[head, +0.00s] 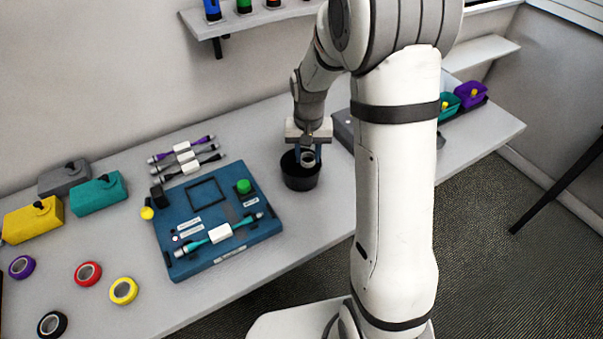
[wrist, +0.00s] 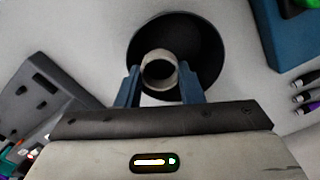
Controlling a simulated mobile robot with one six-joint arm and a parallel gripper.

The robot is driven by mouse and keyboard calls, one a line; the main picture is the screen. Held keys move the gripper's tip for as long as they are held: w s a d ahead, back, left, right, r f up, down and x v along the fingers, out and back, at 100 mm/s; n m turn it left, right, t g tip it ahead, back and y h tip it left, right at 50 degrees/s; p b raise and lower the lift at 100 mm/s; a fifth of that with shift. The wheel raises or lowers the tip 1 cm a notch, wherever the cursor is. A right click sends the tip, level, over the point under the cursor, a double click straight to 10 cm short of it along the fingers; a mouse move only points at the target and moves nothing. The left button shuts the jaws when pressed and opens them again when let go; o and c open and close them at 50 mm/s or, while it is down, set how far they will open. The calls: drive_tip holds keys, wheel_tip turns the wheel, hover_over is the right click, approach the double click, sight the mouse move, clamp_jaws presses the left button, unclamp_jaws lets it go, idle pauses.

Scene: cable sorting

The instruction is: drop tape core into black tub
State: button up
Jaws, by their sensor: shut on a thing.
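The black tub (head: 300,183) stands on the table, near the middle in the head view. It also shows in the wrist view (wrist: 206,45) as a round dark opening. My gripper (head: 309,155) is over the tub, pointing down. Its blue fingers are shut on the tape core (wrist: 159,70), a pale beige ring. In the wrist view the core overlaps the near part of the tub's opening. The core shows small between the fingers in the head view (head: 308,158). I cannot tell its exact height above the rim.
A blue board (head: 200,255) with a teal cable lies left of the tub. Several cables (head: 184,157), coloured boxes (head: 98,195) and tape rolls (head: 88,274) lie further left. A grey device (head: 342,128) is right of the tub. A shelf (head: 250,22) hangs on the wall behind.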

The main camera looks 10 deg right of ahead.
drive_tip(key=o, duration=1)
drive_tip(key=shift+r, duration=0.15)
wheel_tip(320, 180, up, 8)
drive_tip(key=shift+f+b, duration=0.2)
drive_tip(key=shift+b, duration=0.15)
drive_tip(key=s+r+t, duration=0.1)
drive_tip(key=s+r, duration=0.1)
drive_tip(key=s, duration=0.5)
drive_tip(key=s+r+n+t, duration=0.1)
drive_tip(key=s+r, duration=0.1)
drive_tip(key=s, duration=0.5)
drive_tip(key=s+r+n+t, duration=0.1)
drive_tip(key=s+r, duration=0.1)
drive_tip(key=s, duration=0.5)
drive_tip(key=shift+s+d+r, duration=0.3)
drive_tip(key=shift+s+r, duration=0.05)
